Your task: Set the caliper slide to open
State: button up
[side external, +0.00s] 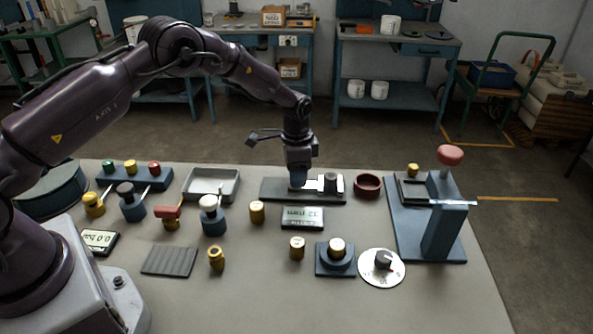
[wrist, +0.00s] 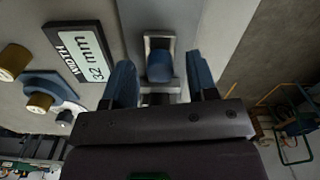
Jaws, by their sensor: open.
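The caliper (side external: 270,190) is a long dark grey bar with a pale rail and a dark upright block (side external: 333,185) at its right. In the wrist view, a blue handle on a silver slide (wrist: 160,65) shows between the fingertips. My gripper (wrist: 164,82) is open, with one blue finger on each side of that handle and visible gaps. In the side view, my gripper (side external: 300,178) is low over the caliper and hides part of the slide. The width display (side external: 303,217) stands in front of the bar; it reads 32 mm in the wrist view (wrist: 82,55).
A dark red ring-shaped dish (side external: 367,185) is right of the caliper, and a grey tray (side external: 211,184) is left. A blue press stand (side external: 440,225) rises at the right. Brass pegs, a blue-based knob (side external: 336,258) and a white dial (side external: 381,268) stand in front.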

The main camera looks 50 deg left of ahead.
grip_shut()
jog(key=shift+s+a, duration=1.2)
jog(key=shift+s, duration=0.05)
grip_release()
notch_tip(320, 180, up, 13)
jog(key=shift+w, duration=0.1)
